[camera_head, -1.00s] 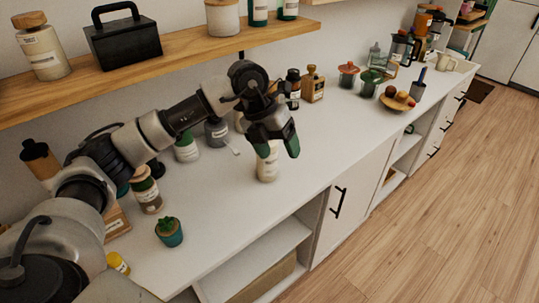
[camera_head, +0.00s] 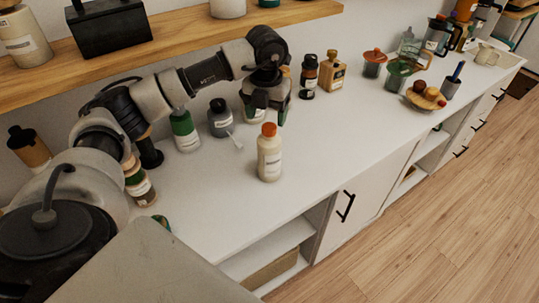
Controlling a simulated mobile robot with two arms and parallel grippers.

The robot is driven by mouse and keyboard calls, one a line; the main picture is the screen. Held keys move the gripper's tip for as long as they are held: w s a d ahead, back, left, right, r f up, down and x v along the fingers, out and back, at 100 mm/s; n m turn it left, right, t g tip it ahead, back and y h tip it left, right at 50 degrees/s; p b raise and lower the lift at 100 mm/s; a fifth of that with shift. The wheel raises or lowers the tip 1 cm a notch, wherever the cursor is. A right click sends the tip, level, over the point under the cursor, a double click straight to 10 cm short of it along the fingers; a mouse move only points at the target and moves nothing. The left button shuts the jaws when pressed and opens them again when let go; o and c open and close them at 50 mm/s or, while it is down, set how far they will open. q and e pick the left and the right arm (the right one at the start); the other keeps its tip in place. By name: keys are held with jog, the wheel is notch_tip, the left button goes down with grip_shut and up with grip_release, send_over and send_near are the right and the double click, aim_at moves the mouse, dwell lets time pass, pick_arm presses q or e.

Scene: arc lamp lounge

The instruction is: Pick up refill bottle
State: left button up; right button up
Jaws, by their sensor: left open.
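A cream bottle with an orange cap (camera_head: 269,153) stands upright on the white counter (camera_head: 215,205), in front of my left gripper. My left gripper (camera_head: 267,110) is open and points down, farther back over the counter towards the wall. A pale bottle with a green label (camera_head: 256,115) shows partly behind and between its fingers; I cannot tell whether they touch it. No label is readable, so I cannot tell which bottle is the refill bottle. My right gripper is not in view.
A grey bottle (camera_head: 220,119) and a green-and-white bottle (camera_head: 185,131) stand left of the gripper. A dark bottle (camera_head: 309,77) and an amber square bottle (camera_head: 332,72) stand to its right. A wooden shelf (camera_head: 185,40) runs above. The counter's front is mostly clear.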

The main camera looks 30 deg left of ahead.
aim_at(269, 126)
pick_arm(q)
jog(key=f, duration=0.1)
jog(key=f+p, duration=0.1)
jog(key=f, duration=0.2)
jog(key=shift+w+d+f, duration=0.15)
jog(key=shift+w+f, duration=0.05)
jog(key=shift+w, duration=0.05)
jog(key=shift+f+p, duration=0.3)
jog(key=shift+f, duration=0.25)
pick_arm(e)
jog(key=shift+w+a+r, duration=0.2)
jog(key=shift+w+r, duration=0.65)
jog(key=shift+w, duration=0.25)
pick_arm(q)
jog(key=c, duration=0.4)
jog(key=shift+r, duration=0.1)
grip_shut()
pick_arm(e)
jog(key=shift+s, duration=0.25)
